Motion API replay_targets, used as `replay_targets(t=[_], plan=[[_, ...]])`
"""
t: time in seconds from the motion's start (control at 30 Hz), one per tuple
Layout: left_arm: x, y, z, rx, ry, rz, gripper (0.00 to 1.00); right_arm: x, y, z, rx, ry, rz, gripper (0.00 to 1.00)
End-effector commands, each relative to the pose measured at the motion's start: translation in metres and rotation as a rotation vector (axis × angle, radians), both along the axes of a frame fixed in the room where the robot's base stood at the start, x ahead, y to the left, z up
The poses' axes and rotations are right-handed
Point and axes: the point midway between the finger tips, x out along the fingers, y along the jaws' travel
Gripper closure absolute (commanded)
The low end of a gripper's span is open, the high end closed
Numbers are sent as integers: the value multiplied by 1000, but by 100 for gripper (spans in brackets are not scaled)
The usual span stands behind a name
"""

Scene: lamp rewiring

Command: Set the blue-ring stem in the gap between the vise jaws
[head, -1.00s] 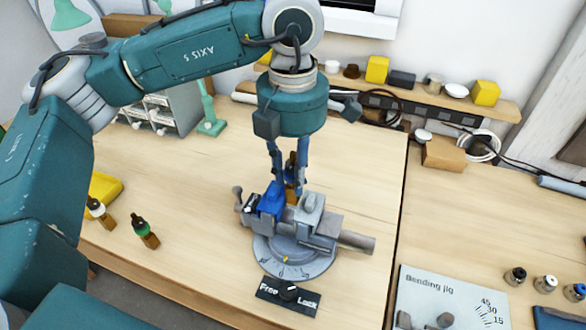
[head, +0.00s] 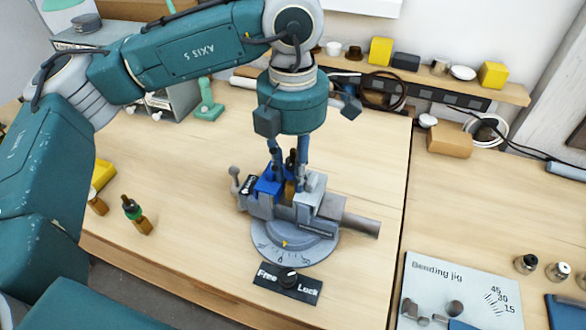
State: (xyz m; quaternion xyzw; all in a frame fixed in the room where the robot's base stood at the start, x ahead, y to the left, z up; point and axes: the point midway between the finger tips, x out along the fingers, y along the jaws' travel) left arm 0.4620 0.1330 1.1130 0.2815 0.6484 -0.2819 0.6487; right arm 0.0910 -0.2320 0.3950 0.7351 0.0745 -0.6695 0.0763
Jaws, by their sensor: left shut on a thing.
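The vise (head: 318,228) stands on a round grey dial base near the bench's front edge. It has a blue jaw (head: 267,185) on the left and a grey jaw (head: 312,190) on the right. My left gripper (head: 289,168) points down over the vise, shut on the blue-ring stem (head: 290,188). The stem is upright, with its brass-coloured lower part between the two jaws. The fingers and jaws hide its ring and bottom end, so I cannot tell whether it is seated. My right gripper is out of view.
The bending jig (head: 440,270) is at lower right.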

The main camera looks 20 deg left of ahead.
Motion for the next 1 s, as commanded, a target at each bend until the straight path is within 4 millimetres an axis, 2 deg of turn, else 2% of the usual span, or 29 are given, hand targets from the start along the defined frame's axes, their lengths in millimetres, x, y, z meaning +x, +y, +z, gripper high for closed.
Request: replay_targets(t=[0.6,0.63,0.7,1.0], plan=[[-1,0,-5,1,6,-1,100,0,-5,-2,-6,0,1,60],[-1,0,-5,1,6,-1,69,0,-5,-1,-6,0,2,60],[-2,0,-5,1,8,-1,55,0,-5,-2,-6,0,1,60],[-2,0,-6,2,11,-1,53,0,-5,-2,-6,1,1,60]])
